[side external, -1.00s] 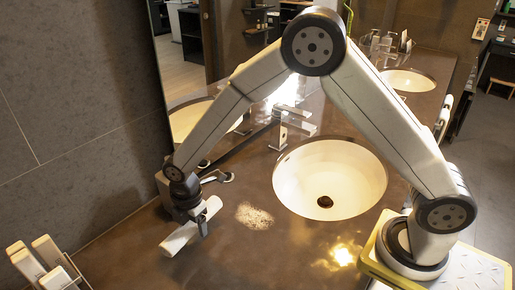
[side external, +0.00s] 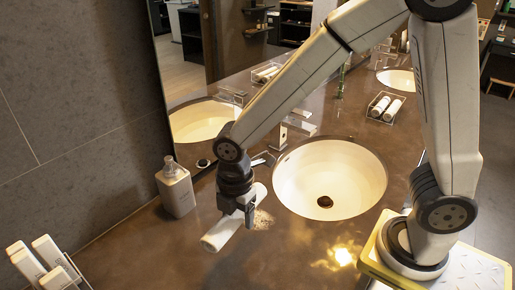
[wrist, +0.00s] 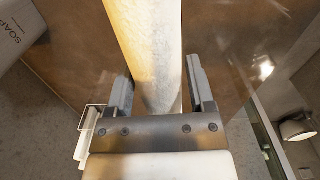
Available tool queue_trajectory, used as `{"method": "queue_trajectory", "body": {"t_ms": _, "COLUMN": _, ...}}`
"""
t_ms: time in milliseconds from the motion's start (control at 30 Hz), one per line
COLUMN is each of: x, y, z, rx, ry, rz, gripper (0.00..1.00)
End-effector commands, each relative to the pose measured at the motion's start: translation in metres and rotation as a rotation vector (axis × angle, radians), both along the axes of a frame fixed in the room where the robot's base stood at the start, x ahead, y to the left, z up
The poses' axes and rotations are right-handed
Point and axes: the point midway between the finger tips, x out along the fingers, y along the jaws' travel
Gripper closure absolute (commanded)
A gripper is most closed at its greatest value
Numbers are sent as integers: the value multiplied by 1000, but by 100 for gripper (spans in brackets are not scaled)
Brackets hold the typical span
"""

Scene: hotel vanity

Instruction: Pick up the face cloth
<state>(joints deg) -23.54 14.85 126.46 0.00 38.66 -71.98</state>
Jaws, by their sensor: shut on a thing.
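The face cloth (side external: 222,233) is a white roll. It sits between the fingers of my gripper (side external: 247,213), left of the front of the basin in the side view. My gripper points down and is shut on it. The roll slants, its near end toward the lower left. In the wrist view the cloth (wrist: 146,45) runs lengthwise between the two fingers of my gripper (wrist: 161,88). How far it is above the counter is hard to tell.
A soap bottle (side external: 177,191) stands left of my gripper. The round basin (side external: 352,207) and tap (side external: 297,124) are to the right. A wire tray with two white rolls (side external: 386,107) lies behind.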

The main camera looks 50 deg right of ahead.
Motion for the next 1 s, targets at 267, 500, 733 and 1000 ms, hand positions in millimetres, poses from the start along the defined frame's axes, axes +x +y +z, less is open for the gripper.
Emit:
{"method": "queue_trajectory", "body": {"t_ms": 267, "x": -11, "y": -3, "z": 5, "rx": 0, "ry": 0, "rz": 0, "gripper": 88}}
{"method": "queue_trajectory", "body": {"t_ms": 500, "x": -12, "y": -4, "z": 5, "rx": 0, "ry": 1, "rz": 0, "gripper": 88}}
{"method": "queue_trajectory", "body": {"t_ms": 733, "x": -12, "y": -4, "z": 5, "rx": 0, "ry": 0, "rz": 0, "gripper": 88}}
{"method": "queue_trajectory", "body": {"t_ms": 1000, "x": -12, "y": -4, "z": 5, "rx": 0, "ry": 0, "rz": 0, "gripper": 78}}
